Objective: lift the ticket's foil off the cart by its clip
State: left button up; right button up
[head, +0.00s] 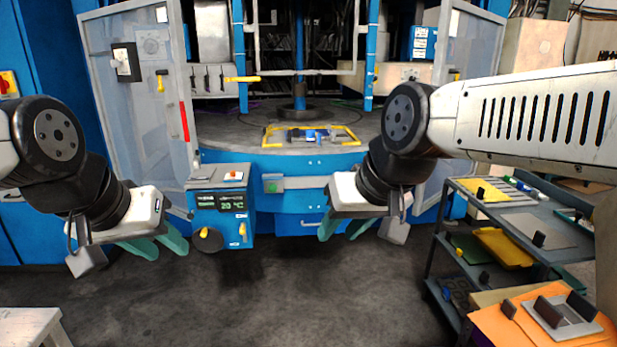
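The grey cart (432,250) stands at the right with sheets on its shelves, each with a small dark clip. A yellow sheet (474,191) and a grey sheet (545,231) lie on the upper shelf; the grey one has a black clip (539,240). A green sheet (463,247) and a yellow sheet (507,248) lie lower. I cannot tell which foil the ticket names. My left gripper (160,247) is open and empty at the left, far from the cart. My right gripper (345,229) is open and empty, left of the cart.
An orange surface (525,325) with a grey plate and black clips is at the lower right. A blue press with a yellow-framed die (310,136) stands behind, its clear doors open. A blue control box (220,203) stands before it. The middle floor is clear.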

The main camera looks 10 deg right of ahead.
aim_at(484, 191)
jog(key=i+l+z, duration=0.15)
jog(key=i+z, duration=0.15)
jog(key=i, duration=0.25)
jog(key=i+z, duration=0.3)
jog(key=i, duration=0.2)
jog(key=i+j+z, duration=0.1)
jog(key=i+z, duration=0.2)
jog(key=i, duration=0.25)
jog(key=i+j+z, duration=0.3)
jog(key=i, duration=0.2)
jog(key=i+z, duration=0.4)
jog(key=i+j+z, duration=0.1)
jog(key=i+z, duration=0.35)
jog(key=i, duration=0.15)
jog(key=i+j+z, duration=0.4)
jog(key=l+z, duration=0.1)
jog(key=z, duration=0.6)
jog(key=k+z, duration=0.25)
jog(key=z, duration=0.3)
